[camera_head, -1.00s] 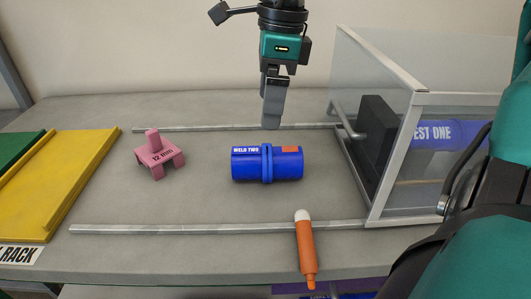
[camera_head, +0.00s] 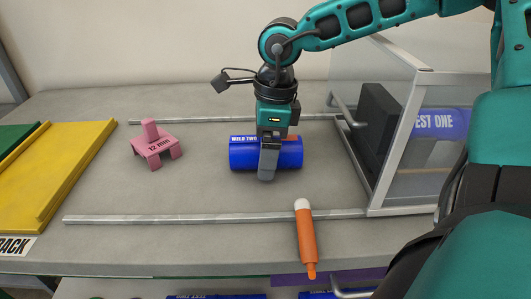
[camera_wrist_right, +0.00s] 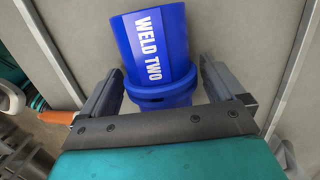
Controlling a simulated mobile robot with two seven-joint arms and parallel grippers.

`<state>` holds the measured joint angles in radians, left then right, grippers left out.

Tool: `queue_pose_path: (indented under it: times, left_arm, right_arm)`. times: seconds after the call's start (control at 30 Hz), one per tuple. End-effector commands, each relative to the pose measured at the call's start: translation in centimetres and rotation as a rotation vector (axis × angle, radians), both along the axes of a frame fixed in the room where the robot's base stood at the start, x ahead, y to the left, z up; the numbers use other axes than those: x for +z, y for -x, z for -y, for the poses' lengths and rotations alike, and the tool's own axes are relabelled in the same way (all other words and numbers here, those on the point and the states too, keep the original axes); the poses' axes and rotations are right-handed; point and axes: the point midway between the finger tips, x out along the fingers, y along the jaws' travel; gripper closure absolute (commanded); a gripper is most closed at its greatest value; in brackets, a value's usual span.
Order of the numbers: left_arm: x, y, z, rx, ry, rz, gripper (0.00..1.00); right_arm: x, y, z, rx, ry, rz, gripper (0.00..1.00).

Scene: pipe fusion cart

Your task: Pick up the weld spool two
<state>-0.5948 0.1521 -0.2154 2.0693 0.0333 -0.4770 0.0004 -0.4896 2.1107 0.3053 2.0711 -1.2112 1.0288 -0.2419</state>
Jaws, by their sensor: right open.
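The blue weld spool two (camera_head: 245,155) lies on its side on the grey bench, between two metal rails. Its white "WELD TWO" lettering shows, and it also fills the middle of the right wrist view (camera_wrist_right: 152,40). My right gripper (camera_head: 268,174) points down over the middle of the spool and hides its central band in the head view. In the right wrist view its two fingers stand apart, one on each side of the spool, with small gaps visible. I cannot tell whether either finger touches it. My left gripper is not in view.
An orange pen-like tool (camera_head: 306,238) lies across the front rail (camera_head: 180,219). A clear-walled box (camera_head: 400,150) with a "TEST ONE" spool stands right. A yellow tray (camera_head: 70,170) is at left.

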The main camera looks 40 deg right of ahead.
Motion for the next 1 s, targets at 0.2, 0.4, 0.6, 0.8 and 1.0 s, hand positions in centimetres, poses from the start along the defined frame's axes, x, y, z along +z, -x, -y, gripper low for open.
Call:
queue_pose_path:
  times: [0.2,0.4,0.6,0.8,1.0]
  left_arm:
    - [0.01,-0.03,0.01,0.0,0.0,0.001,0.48]
    - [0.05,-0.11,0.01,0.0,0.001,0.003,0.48]
    - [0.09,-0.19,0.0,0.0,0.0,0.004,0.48]
    - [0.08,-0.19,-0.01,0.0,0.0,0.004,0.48]
    - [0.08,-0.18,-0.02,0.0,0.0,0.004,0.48]
  right_arm:
    - [-0.07,-0.03,-0.02,0.001,0.001,0.001,0.04]
    - [-0.06,-0.03,-0.01,0.001,0.001,0.001,0.22]
    - [-0.05,-0.02,-0.01,0.001,0.001,0.001,0.42]
    - [-0.05,-0.02,-0.01,0.001,0.001,0.001,0.61]
    - [-0.02,-0.05,-0.01,0.001,0.001,0.002,0.64]
